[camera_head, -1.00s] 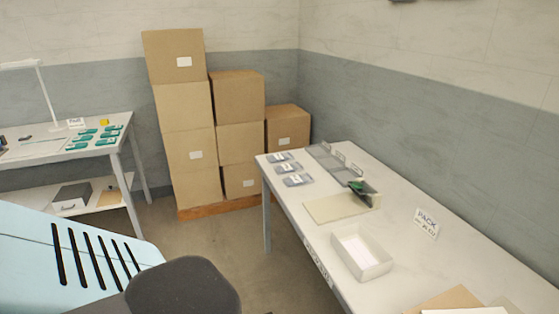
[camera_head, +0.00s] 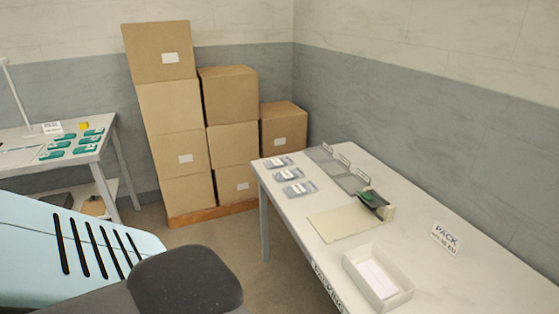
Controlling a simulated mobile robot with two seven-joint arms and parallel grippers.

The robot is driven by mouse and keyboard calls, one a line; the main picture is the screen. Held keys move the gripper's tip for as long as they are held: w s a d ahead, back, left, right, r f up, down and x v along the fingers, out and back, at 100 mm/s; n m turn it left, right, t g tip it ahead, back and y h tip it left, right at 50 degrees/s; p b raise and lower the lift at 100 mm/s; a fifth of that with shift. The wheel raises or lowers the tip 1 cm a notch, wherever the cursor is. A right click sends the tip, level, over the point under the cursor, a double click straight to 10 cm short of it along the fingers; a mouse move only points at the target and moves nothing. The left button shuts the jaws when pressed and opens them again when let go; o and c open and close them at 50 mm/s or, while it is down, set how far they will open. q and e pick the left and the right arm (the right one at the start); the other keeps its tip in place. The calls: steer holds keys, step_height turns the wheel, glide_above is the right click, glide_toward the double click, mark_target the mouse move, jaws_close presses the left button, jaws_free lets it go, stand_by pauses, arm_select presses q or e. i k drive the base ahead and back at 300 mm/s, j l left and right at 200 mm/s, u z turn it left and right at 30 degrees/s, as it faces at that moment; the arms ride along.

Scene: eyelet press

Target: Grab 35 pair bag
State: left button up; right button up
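Several small grey bags with pale labels lie at the far left end of the packing table: a far one (camera_head: 278,163), a middle one (camera_head: 288,175) and a near one (camera_head: 299,189). Their printing is too small to read, so I cannot tell which is the 35 pair bag. Several teal packets (camera_head: 72,143) lie on the other table at the left. Neither of my grippers is in view.
The packing table (camera_head: 480,282) also holds grey trays (camera_head: 345,175), a beige mat (camera_head: 345,222), a dark green device (camera_head: 374,200), a white box (camera_head: 378,278) and a PACK sign (camera_head: 445,239). Stacked cartons (camera_head: 205,130) stand behind. A dark seat (camera_head: 186,280) and pale blue panel (camera_head: 75,250) fill the lower left.

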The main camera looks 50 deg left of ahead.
mark_target(285, 162)
steer(key=i+j+z, duration=0.1)
steer(key=i+j, duration=0.15)
steer(key=j, duration=0.75)
steer(key=i+j+z, duration=0.15)
steer(key=j, duration=0.8)
steer(key=i+j+z, duration=0.1)
steer(key=j, duration=0.95)
steer(key=i+j+z, duration=0.15)
steer(key=j, duration=0.85)
steer(key=i+j+z, duration=0.1)
steer(key=j, duration=0.95)
